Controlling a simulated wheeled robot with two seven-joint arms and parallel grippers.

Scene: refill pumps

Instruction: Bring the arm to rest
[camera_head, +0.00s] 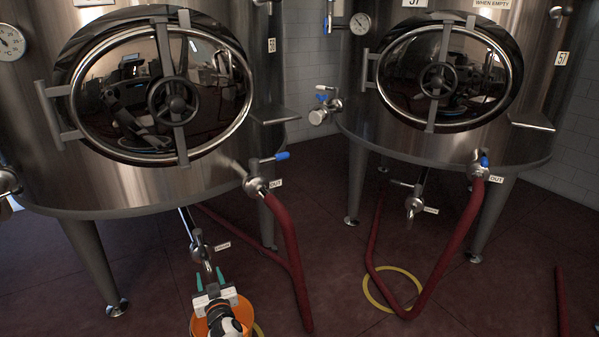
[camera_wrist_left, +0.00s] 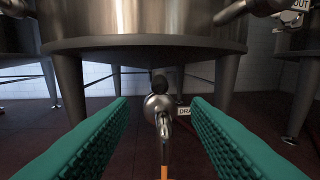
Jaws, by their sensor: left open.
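My left gripper (camera_head: 210,283) is low at the front of the left tank, with its green-padded fingers apart and nothing between them. Just beyond the fingertips is the drain valve (camera_head: 200,251) under the left tank (camera_head: 225,120). In the left wrist view the drain valve (camera_wrist_left: 158,104) shows ahead, centred between the open fingers (camera_wrist_left: 160,125), apart from both. Something orange (camera_head: 193,325) shows beneath the gripper in the head view, mostly hidden by it. My right gripper is in neither view.
A red hose (camera_head: 287,240) runs from the left tank's outlet down to the floor. A right tank (camera_head: 440,120) has its own red hose (camera_head: 458,245) and drain valve (camera_head: 413,205). A yellow ring (camera_head: 372,290) lies on the floor. Tank legs (camera_head: 95,265) flank the gripper's space.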

